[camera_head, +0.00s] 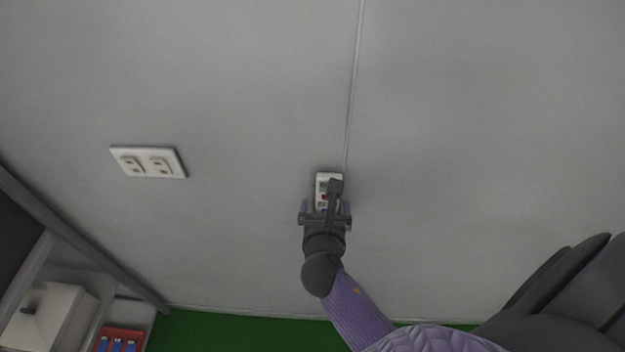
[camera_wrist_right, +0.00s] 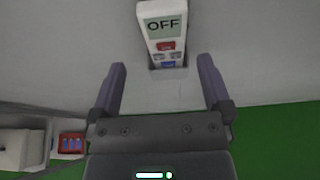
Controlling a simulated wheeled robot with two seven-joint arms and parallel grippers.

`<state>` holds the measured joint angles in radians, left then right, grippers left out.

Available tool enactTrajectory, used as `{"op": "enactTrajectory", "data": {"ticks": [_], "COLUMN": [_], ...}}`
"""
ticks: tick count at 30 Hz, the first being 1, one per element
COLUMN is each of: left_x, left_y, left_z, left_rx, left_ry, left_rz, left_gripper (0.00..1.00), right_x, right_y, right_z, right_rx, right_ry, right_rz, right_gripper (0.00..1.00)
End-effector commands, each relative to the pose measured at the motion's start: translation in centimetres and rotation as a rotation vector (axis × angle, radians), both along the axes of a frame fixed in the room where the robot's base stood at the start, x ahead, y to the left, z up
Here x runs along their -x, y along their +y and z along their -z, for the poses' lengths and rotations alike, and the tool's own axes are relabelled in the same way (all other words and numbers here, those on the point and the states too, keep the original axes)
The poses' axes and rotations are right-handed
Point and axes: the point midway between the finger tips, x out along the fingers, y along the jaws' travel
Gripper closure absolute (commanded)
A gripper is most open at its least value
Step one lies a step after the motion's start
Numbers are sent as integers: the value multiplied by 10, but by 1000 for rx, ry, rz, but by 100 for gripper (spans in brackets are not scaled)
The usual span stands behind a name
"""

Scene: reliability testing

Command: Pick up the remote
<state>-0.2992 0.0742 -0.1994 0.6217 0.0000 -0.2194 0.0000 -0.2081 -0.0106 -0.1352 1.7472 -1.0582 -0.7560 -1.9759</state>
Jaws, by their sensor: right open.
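The remote is a white handset with a screen reading OFF and red and blue buttons. It is upright against the grey wall, in a holder at its lower end, and shows in the right wrist view (camera_wrist_right: 163,30). In the head view the remote (camera_head: 327,180) is partly hidden behind my right gripper (camera_head: 326,207). In the right wrist view my right gripper (camera_wrist_right: 161,75) is open, with its two purple-grey fingers spread apart below and to either side of the remote. Nothing is between the fingertips. My left gripper is not in view.
A white double socket plate (camera_head: 148,162) is on the wall to the left. At the lower left, a shelf holds a white box (camera_head: 45,318) and a red tray (camera_head: 104,335) with blue items. The floor (camera_head: 240,328) is green. The wall around the remote is clear.

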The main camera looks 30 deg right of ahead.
Motion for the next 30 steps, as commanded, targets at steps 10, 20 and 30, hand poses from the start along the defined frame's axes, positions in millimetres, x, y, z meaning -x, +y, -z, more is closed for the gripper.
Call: {"op": "enactTrajectory", "data": {"ticks": [10, 20, 30], "left_x": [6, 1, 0], "left_y": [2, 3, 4], "left_z": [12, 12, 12], "left_rx": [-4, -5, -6], "left_ry": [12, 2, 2], "left_rz": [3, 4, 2], "left_gripper": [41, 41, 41], "right_x": [-47, -56, -56], "right_y": [-33, -39, -39], "right_z": [28, 31, 31], "right_rx": [-3, -5, -6], "right_ry": [-1, 1, 0], "right_rz": [0, -2, -1], "right_gripper": [0, 4, 76]}}
